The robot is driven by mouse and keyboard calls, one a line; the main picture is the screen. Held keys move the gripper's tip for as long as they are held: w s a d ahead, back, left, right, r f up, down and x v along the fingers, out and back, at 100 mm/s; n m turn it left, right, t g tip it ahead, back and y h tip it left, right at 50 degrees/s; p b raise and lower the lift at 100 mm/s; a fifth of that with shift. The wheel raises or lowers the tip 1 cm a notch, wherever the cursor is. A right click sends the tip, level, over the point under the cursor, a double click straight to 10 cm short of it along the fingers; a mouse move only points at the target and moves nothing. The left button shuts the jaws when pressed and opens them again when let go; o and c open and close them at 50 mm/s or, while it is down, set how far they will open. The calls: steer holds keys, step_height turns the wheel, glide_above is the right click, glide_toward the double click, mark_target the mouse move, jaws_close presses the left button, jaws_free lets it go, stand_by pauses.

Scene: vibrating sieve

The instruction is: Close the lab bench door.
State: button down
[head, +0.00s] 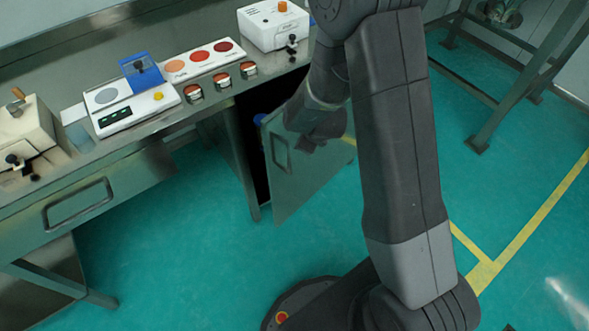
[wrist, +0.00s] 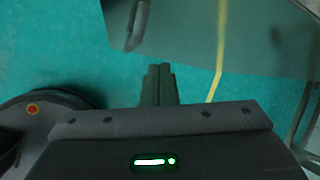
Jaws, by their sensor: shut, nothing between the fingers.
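The lab bench door (head: 310,185) is a grey metal panel that stands open, swung out from the bench front. A dark opening (head: 252,150) shows to its left. Its handle (head: 280,154) is near the panel's left edge. In the wrist view the door (wrist: 240,35) fills the upper part, with the handle (wrist: 138,22) at upper left. My gripper (wrist: 159,68) is shut and empty, its tips at the panel's edge in the picture; I cannot tell whether they touch it. In the head view my arm's end overlaps the door's upper part, and the fingertips are not clear.
The bench top (head: 160,135) carries a scale (head: 130,105), several small jars, a sample card (head: 200,60) and a white device (head: 273,25). A closed drawer (head: 80,205) is at left. A metal frame (head: 500,80) stands at right.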

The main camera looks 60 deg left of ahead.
steer(key=w+d+f+n+t+y+b, duration=0.2)
steer(key=w+d+f+b, duration=0.15)
steer(key=b, duration=0.55)
steer(key=n+g+y+b, duration=0.3)
steer(key=n+y+b, duration=0.7)
steer(key=b, duration=1.4)
glide_toward(290, 154)
steer(key=shift+a+r+p, duration=0.2)
steer(key=shift+a+p, duration=2.25)
steer(key=shift+a, duration=1)
